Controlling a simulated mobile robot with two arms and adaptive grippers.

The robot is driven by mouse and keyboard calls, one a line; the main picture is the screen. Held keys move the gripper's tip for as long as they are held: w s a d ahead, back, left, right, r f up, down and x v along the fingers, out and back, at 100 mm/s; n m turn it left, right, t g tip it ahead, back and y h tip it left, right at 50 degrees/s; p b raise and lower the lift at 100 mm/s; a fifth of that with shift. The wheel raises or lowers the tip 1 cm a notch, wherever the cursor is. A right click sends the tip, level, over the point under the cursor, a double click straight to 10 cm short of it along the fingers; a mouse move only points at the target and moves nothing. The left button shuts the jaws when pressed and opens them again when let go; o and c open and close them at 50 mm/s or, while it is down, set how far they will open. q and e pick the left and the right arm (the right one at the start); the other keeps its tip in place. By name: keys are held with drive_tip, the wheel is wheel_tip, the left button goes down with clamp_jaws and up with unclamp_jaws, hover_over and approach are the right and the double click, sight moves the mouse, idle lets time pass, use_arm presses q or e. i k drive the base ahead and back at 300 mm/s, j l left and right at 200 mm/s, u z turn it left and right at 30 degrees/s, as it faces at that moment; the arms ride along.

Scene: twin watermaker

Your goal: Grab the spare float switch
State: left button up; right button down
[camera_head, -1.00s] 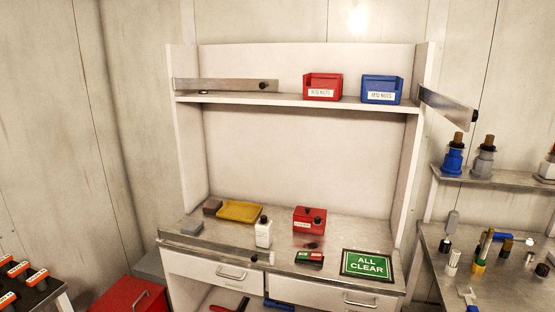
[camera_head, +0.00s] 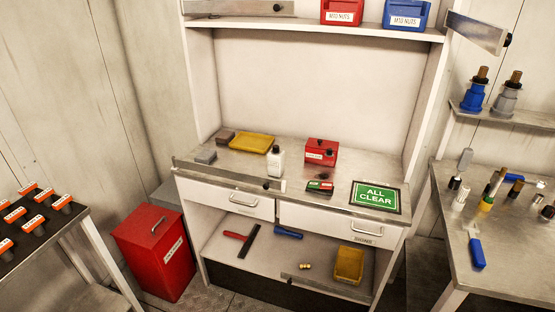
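I cannot pick out the spare float switch for sure. Several small parts, too small to name, stand on the metal table (camera_head: 505,263) at right; among them are a grey upright piece (camera_head: 464,160), a yellow, green and brown piece (camera_head: 489,194) and a blue-handled tool (camera_head: 475,248). A blue fitting (camera_head: 473,94) and a grey fitting (camera_head: 508,95), both with brown tops, stand on the small shelf above. Neither gripper is in view.
The workbench (camera_head: 285,187) holds a yellow tray (camera_head: 251,143), white bottle (camera_head: 275,161), red box (camera_head: 321,152) and green "ALL CLEAR" sign (camera_head: 375,196). A red bin (camera_head: 155,255) stands on the floor. A rack of orange-topped parts (camera_head: 35,222) is at left.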

sight(275, 161)
drive_tip(key=i+l, duration=0.8)
drive_tip(key=i+l+u, duration=0.15)
drive_tip(key=u, duration=1.05)
